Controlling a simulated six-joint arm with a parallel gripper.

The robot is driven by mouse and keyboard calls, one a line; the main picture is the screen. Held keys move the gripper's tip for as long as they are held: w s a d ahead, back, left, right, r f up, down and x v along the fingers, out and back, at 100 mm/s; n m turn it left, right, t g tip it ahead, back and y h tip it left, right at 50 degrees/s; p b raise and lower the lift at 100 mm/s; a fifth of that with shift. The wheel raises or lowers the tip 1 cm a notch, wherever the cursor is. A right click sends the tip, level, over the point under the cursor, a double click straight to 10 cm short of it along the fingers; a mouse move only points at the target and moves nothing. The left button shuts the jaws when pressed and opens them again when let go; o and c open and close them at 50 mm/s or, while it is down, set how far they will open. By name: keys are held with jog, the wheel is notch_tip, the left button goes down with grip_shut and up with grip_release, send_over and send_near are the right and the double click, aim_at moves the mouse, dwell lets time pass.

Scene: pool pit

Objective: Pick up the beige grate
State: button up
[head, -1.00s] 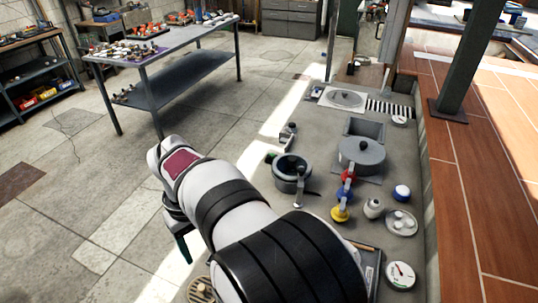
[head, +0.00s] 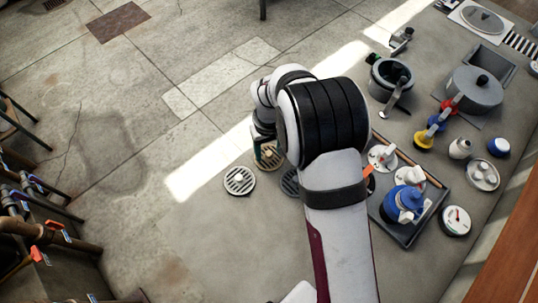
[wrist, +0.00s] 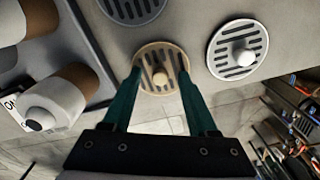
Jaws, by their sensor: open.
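The beige grate (wrist: 150,54) is a round slotted disc with a knob in its middle, lying flat on the grey surface in the wrist view. In the head view it (head: 268,158) is partly hidden by my arm. My gripper (wrist: 160,76) is open, with its dark green fingers on either side of the near part of the beige grate in the picture. I cannot tell whether they touch it. In the head view my gripper (head: 263,137) shows just above the beige grate, mostly behind my wrist.
A white grate (head: 239,181) lies left of the beige one, and a dark grey grate (head: 289,183) lies right of it, partly covered by my arm. A grey tray (head: 405,233) with white and blue parts is further right. Left of the white grate is clear.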

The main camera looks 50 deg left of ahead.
aim_at(272, 154)
grip_shut()
dwell(0.5)
jog(key=r, duration=0.4)
jog(key=shift+w+d+r, duration=0.2)
jog(key=shift+d+r, duration=0.1)
jog(key=shift+d, duration=0.05)
jog(key=w+d+r, duration=0.5)
jog(key=d+r, duration=0.1)
jog(key=d, duration=0.3)
jog(key=shift+d+r, duration=0.15)
jog(key=shift+d, duration=0.2)
jog(key=shift+w, duration=0.15)
